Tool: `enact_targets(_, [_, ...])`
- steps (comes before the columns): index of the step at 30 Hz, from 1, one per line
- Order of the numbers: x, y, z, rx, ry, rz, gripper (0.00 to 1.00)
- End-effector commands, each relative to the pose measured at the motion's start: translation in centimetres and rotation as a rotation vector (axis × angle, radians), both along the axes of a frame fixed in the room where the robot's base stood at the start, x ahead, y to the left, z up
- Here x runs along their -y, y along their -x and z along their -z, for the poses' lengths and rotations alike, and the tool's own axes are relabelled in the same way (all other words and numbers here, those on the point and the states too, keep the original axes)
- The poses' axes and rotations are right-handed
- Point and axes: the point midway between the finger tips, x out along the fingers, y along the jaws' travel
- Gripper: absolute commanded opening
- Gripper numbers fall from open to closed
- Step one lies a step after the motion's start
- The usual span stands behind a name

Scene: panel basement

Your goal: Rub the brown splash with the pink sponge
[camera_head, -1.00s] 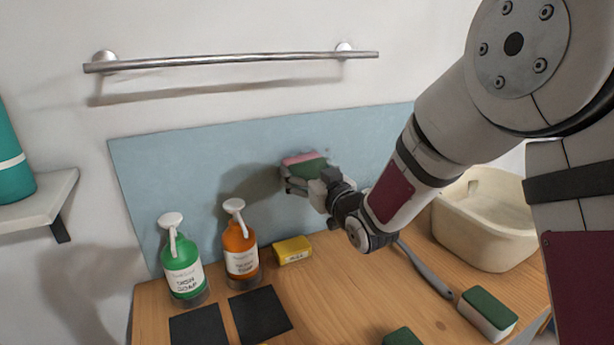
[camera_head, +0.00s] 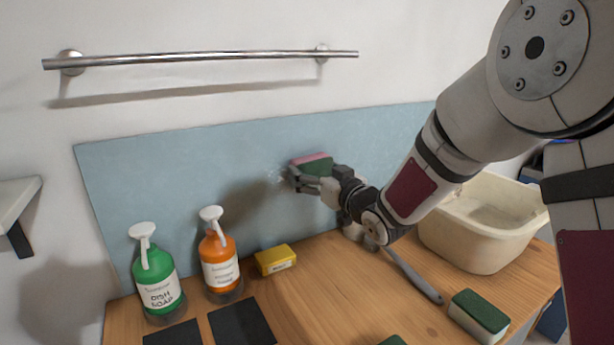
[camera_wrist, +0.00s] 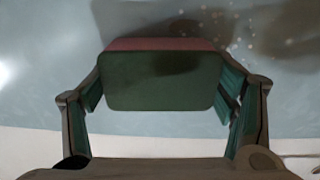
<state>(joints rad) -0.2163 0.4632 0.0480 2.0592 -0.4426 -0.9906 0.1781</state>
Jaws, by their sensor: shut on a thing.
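The pink sponge (camera_head: 311,158) has a pink layer and a dark green pad. My gripper (camera_head: 303,180) is shut on it, at the blue-grey wall panel (camera_head: 160,190). In the wrist view the sponge's green face (camera_wrist: 160,85) sits between both fingers, with its pink edge (camera_wrist: 160,44) toward the panel. I cannot tell whether the sponge touches the panel. Pale specks (camera_wrist: 232,38) also show at upper right in the wrist view, near dark shading.
A cream basin (camera_head: 485,235), a grey-handled tool (camera_head: 415,278) and a green-white sponge (camera_head: 479,314) are at right. A metal rail (camera_head: 200,58) is above.

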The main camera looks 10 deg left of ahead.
Motion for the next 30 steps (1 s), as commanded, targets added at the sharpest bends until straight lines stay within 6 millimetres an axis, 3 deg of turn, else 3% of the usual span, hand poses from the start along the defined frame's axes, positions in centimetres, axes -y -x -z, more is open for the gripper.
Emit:
enact_targets(6, [1.0, -0.7, 0.0, 0.001, -0.001, -0.001, 0.56])
enact_targets(17, [1.2, -0.6, 0.0, 0.000, 0.000, -0.002, 0.56])
enact_targets(30, [3.4, 2.4, 0.0, -0.001, 0.000, -0.002, 0.56])
